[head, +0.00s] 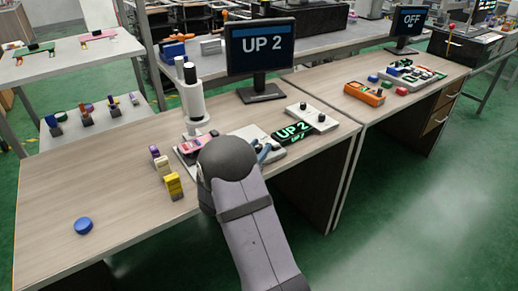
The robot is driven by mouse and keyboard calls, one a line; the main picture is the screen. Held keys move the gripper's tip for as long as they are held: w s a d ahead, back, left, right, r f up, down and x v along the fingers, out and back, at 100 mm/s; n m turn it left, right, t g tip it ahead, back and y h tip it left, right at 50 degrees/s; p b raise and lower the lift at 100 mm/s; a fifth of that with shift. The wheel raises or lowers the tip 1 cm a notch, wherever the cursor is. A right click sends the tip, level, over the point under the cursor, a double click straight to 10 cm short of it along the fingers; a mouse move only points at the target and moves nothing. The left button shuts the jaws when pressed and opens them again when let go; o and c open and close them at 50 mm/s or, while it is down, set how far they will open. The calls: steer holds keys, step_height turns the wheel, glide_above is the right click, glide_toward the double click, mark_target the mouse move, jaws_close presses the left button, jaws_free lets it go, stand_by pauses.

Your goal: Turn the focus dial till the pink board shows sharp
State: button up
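A pink board (192,145) lies on the base under the white microscope (193,100), partly hidden by my arm. The monitor (260,50) behind it reads "UP 2", and no picture of the board shows on it. A small black display (292,132) reads "UP 2" in green. My gripper (266,153) is mostly hidden behind my arm, with a blue-grey part showing left of the small display. Its opening and any contact are hidden.
Purple, cream and yellow blocks (173,186) stand left of my arm. A blue round piece (83,225) lies at the front left; the tabletop around it is clear. On the right table are an orange box (364,94) and a monitor (409,20) reading "OFF".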

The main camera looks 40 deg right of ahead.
steer(key=shift+o, duration=0.3)
steer(key=shift+p+v, duration=0.6)
steer(key=shift+v, duration=3.4)
steer(key=shift+r, duration=0.1)
steer(key=s+d+r+g+p, duration=0.1)
steer(key=d+r+g+p, duration=0.15)
steer(key=r+p, duration=1.25)
steer(key=f+y+p, duration=0.1)
steer(key=f, duration=0.2)
steer(key=w+a+f+y+p, duration=0.1)
steer(key=f, duration=0.3)
steer(key=f+y+p, duration=0.2)
steer(key=f, duration=0.2)
steer(key=shift+w+a+f, duration=0.2)
steer(key=shift+a, duration=0.05)
steer(key=shift+p+x, duration=0.6)
steer(key=shift+x, duration=3.05)
steer(key=shift+w, duration=0.1)
steer(key=shift+r, duration=0.1)
